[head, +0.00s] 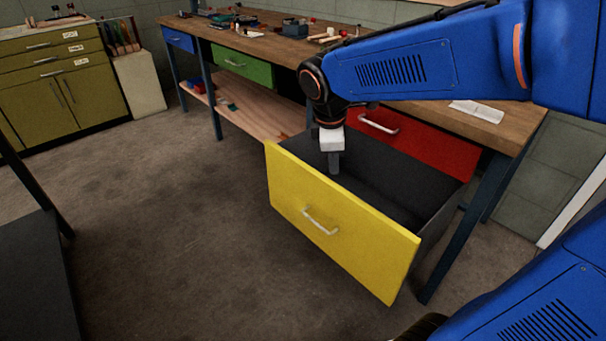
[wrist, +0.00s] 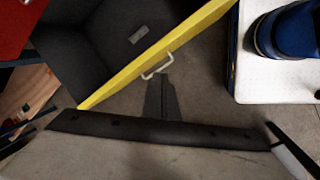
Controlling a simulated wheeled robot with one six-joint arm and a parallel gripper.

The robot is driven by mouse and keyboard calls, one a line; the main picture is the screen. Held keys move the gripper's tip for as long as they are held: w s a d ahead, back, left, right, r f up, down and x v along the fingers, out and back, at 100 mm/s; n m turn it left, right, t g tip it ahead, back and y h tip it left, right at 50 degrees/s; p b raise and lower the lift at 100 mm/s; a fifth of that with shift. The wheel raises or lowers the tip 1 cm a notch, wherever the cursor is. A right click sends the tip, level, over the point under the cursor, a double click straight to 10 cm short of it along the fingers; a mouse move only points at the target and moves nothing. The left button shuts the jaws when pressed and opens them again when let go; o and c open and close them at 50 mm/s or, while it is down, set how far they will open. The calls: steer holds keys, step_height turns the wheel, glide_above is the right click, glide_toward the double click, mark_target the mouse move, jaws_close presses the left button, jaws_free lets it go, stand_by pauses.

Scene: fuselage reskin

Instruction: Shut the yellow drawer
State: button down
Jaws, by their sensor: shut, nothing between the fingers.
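The yellow drawer (head: 340,225) stands pulled far out from the workbench, with its dark inside open to view. Its pale bar handle (head: 320,222) is on the front panel. In the wrist view the yellow front (wrist: 195,35) runs diagonally, and its handle (wrist: 157,66) shows just past my fingertips. My gripper (head: 334,170) points down and is shut and empty. In the head view it overlaps the drawer's inside, above the front panel's top edge. In the wrist view my gripper (wrist: 160,80) appears on the outer side of the front. No contact shows.
A red drawer (head: 430,140) and a green drawer (head: 243,66) are shut in the wooden workbench (head: 270,45). A small grey object (wrist: 138,34) lies inside the yellow drawer. A bench leg (head: 455,240) stands beside it. The floor (head: 170,220) to the left is clear.

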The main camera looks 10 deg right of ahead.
mark_target(303, 173)
steer(key=w+a+f+n+h, duration=0.2)
steer(key=w+a+f+n, duration=0.3)
steer(key=w+a+n, duration=0.5)
steer(key=shift+m, duration=0.5)
steer(key=shift+w+d+f, duration=0.75)
steer(key=shift+d+f, duration=0.15)
steer(key=shift+f, duration=0.6)
steer(key=shift+w+d+f, duration=0.8)
steer(key=shift+d+f, duration=0.05)
steer(key=shift+f, duration=0.7)
steer(key=shift+w+d+f, duration=0.75)
steer(key=shift+d+f, duration=0.15)
steer(key=shift+f, duration=0.6)
steer(key=shift+d, duration=0.1)
steer(key=w+d, duration=0.5)
steer(key=d, duration=0.4)
steer(key=w+d, duration=0.6)
steer(key=d, duration=0.4)
steer(key=shift+w+d, duration=0.15)
steer(key=shift+d, duration=0.05)
